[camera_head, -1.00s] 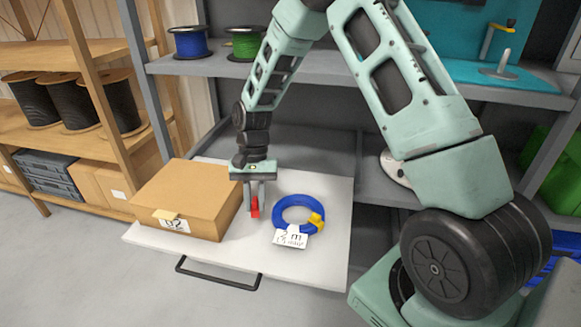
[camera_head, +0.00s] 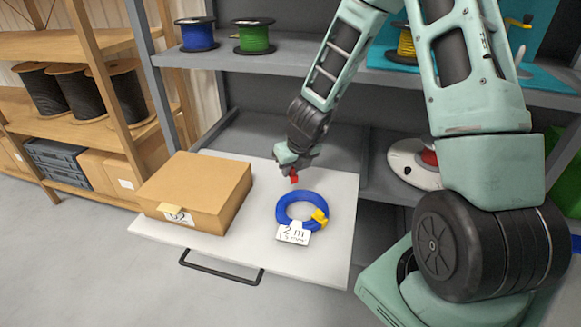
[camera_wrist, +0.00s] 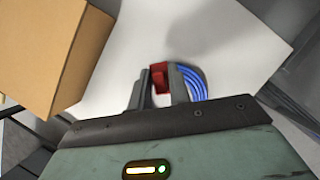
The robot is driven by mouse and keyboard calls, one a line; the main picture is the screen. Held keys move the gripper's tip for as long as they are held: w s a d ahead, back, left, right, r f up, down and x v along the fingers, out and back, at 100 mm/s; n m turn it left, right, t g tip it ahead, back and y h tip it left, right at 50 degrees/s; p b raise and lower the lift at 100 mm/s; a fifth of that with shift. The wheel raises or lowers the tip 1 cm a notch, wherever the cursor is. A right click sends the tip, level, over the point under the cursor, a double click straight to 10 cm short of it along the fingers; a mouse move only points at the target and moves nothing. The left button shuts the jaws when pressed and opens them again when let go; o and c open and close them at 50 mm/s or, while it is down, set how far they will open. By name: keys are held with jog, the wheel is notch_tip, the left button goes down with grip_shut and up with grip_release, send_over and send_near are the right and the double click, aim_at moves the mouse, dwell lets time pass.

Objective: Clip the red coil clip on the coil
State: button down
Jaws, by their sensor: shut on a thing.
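The blue coil (camera_head: 286,207) lies flat on the white pull-out board. A yellow clip (camera_head: 320,216) sits on its right side and a white label reading "2 m" (camera_head: 293,233) lies at its front. My gripper (camera_head: 294,176) is shut on the red coil clip (camera_head: 293,180), just behind the coil's far edge and seemingly above the board. In the wrist view the red clip (camera_wrist: 159,77) is between the fingers, and part of the blue coil (camera_wrist: 194,84) shows right beside the right finger. Most of the coil is hidden there by my gripper.
A cardboard box (camera_head: 196,190) stands on the left of the white board (camera_head: 240,245), left of the coil. A shelf above holds a blue reel (camera_head: 197,34) and a green reel (camera_head: 254,36). A white reel with red (camera_head: 416,163) is to the right.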

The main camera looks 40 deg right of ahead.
jog(key=b, duration=0.4)
send_over(291, 194)
jog(key=shift+f, duration=2.25)
jog(key=shift+f+b, duration=1.1)
jog(key=shift+b, duration=0.15)
